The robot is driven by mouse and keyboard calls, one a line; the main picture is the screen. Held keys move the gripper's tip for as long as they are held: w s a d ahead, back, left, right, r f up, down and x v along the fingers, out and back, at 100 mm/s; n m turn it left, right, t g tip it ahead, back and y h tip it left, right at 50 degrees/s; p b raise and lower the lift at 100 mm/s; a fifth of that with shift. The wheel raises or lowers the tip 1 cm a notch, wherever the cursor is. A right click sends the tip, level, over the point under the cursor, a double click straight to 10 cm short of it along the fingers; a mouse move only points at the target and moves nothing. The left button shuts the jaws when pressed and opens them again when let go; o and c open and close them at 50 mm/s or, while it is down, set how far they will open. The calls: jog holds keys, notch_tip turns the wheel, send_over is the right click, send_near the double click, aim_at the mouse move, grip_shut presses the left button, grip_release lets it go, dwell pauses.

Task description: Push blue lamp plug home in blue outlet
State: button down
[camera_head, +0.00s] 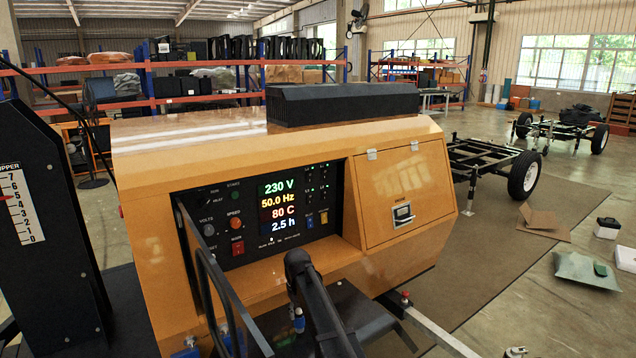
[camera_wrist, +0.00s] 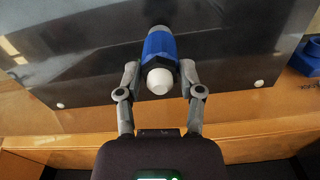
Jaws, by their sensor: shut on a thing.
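In the wrist view, the blue lamp plug (camera_wrist: 160,45) has a blue body with a pale rounded end facing the camera. My gripper (camera_wrist: 159,78) is shut on it, with one grey finger on each side. The plug's far end points at a dark panel, and a grey part shows there. I cannot tell how deep the plug sits. The blue outlet cannot be made out behind the plug. In the head view, a small blue and white piece (camera_head: 299,321) shows beside a dark arm link of mine; the gripper's fingers cannot be made out there.
A blue fitting (camera_wrist: 306,57) is cut off at the wrist view's right edge. The orange generator housing (camera_head: 385,140) carries a lit control panel (camera_head: 275,215) and a closed hatch (camera_head: 404,193). A red-topped fitting (camera_head: 405,297) stands at its lower right.

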jog(key=shift+r+p, duration=2.2)
jog(key=shift+r, duration=0.15)
jog(key=shift+d, duration=0.1)
